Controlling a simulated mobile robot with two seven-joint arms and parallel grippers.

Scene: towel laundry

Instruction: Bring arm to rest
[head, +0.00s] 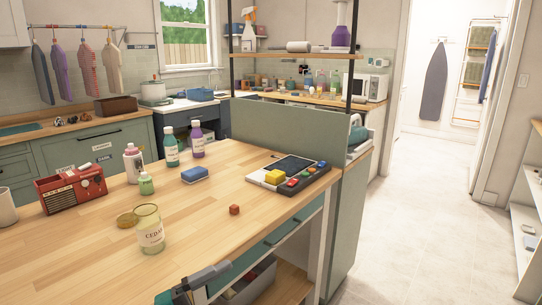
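A dark grey gripper (212,275) shows at the bottom edge of the head view, in front of the counter's near edge. It appears to be my left one, pointing up and to the right. Most of it and its arm are cut off by the frame, and I cannot tell whether its fingers are open or shut. I see nothing clearly held in it. My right gripper is not in view.
The wooden counter (75,245) holds a glass jar (150,230), a red radio (70,188), several bottles, a blue sponge (195,174), a small red cube (234,210) and a black device (290,170). A grey bin (250,284) sits below. Floor at right (420,220) is clear.

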